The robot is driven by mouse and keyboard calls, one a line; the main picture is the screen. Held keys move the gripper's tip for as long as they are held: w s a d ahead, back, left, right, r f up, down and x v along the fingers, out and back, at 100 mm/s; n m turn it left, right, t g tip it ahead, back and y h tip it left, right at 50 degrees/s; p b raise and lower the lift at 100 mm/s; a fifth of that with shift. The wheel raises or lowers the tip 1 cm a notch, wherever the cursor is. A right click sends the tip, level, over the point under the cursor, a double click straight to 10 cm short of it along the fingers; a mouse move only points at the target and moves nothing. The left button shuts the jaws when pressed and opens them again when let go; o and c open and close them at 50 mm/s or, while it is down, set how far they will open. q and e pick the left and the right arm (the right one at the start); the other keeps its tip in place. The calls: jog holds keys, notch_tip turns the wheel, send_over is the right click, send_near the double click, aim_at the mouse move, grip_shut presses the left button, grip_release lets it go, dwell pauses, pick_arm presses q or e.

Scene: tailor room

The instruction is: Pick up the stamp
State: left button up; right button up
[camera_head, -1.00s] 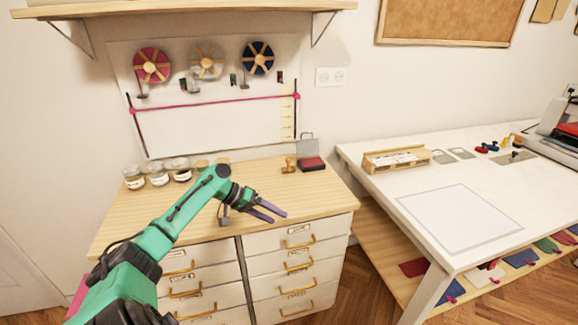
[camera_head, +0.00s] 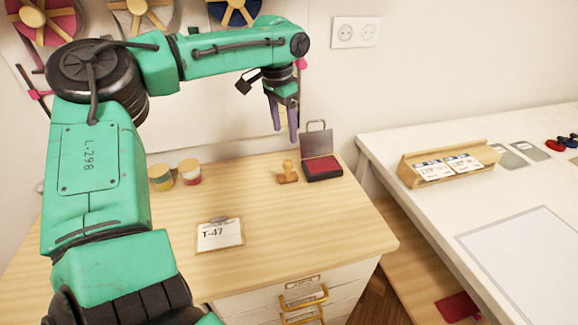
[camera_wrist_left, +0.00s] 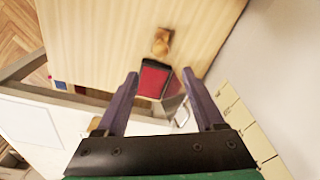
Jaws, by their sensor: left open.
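The wooden stamp (camera_head: 288,172) stands upright on the wooden cabinet top (camera_head: 300,225), just left of an open ink pad case (camera_head: 322,168) with a red pad. My left gripper (camera_head: 285,128) is open, points down and hangs above and behind the stamp, apart from it. In the left wrist view, the stamp (camera_wrist_left: 161,45) shows beyond the fingertips, and the red ink pad (camera_wrist_left: 153,82) lies between the stamp and my open left gripper (camera_wrist_left: 160,78). Nothing is between the fingers. My right gripper is not in view.
Two small jars (camera_head: 188,172) and a clipboard (camera_head: 219,235) marked T-47 are on the cabinet top. A wooden card holder (camera_head: 447,163) stands on the white table (camera_head: 420,215) at the right. The wall is close behind my gripper.

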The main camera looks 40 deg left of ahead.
pick_arm(q)
send_over(288, 161)
jog(key=s, duration=0.2)
jog(key=f, duration=0.5)
jog(key=shift+w+d+f, duration=0.2)
jog(key=shift+w+f, duration=0.05)
jog(key=shift+f, duration=0.15)
jog(key=f, duration=0.1)
jog(key=w+f+p, duration=0.1)
jog(key=f, duration=0.3)
jog(key=shift+w+a+f+p, duration=0.2)
jog(key=shift+a+p, duration=0.05)
jog(key=shift+p, duration=0.1)
jog(key=shift+f, duration=0.4)
jog(key=shift+w+f, duration=0.1)
jog(key=shift+f, duration=0.05)
grip_shut()
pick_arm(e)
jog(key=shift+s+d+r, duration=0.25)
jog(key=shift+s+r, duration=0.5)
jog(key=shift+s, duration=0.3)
